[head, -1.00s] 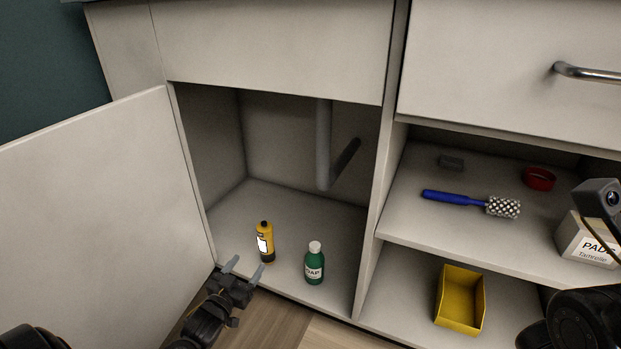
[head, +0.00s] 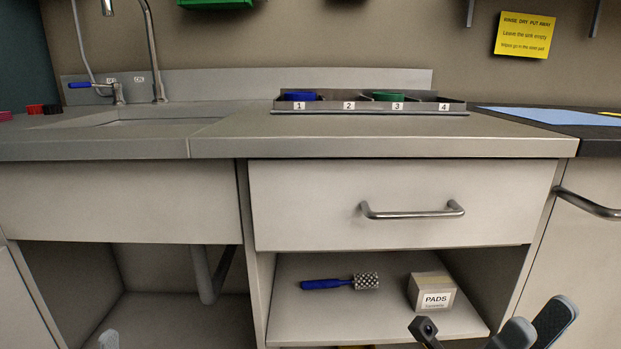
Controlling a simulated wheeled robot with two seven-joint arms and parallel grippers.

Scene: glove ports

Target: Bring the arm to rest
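My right gripper (head: 541,317) is at the bottom right of the head view, in front of the lower cabinet. Its two grey fingertips stand apart with nothing seen between them, and the rest of it is cut off by the bottom edge.
The counter (head: 380,146) runs across the view above a closed drawer (head: 400,190) with a protruding handle (head: 412,212). A blue brush (head: 340,283) and a PADS box (head: 432,292) lie on the shelf below. A numbered rack (head: 370,107) stands on the counter.

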